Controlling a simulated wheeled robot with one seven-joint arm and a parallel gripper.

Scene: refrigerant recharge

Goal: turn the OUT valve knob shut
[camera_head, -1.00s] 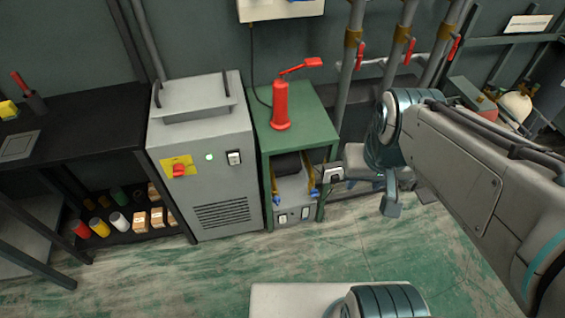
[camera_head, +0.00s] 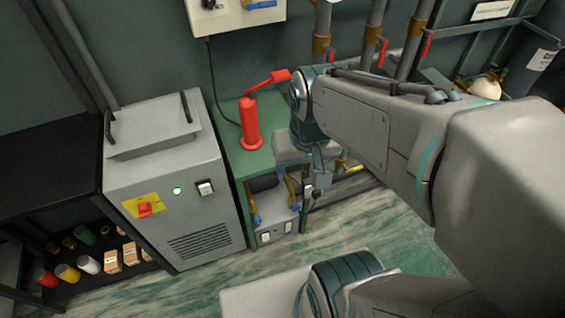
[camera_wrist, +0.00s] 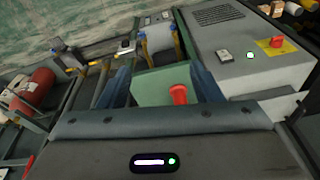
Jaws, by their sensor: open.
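A small grey machine (camera_head: 278,232) sits on the lower shelf of the green cart (camera_head: 237,170). A yellow fitting with a blue end stands on each side of it, the left one (camera_head: 256,218) and the right one (camera_head: 294,206). I cannot read an OUT label, so I cannot tell which part is the OUT knob. My gripper (camera_head: 318,182) is beside the cart's right side, partly hidden by my wrist. In the wrist view its two dark blue fingers (camera_wrist: 162,82) are spread apart with nothing held. The fittings show beyond them, small and upside down.
A red hand pump (camera_head: 250,125) stands on the cart top, close to my arm. A large grey cabinet (camera_head: 165,185) with a red switch stands left of the cart. Grey pipes with red levers (camera_head: 383,52) rise behind.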

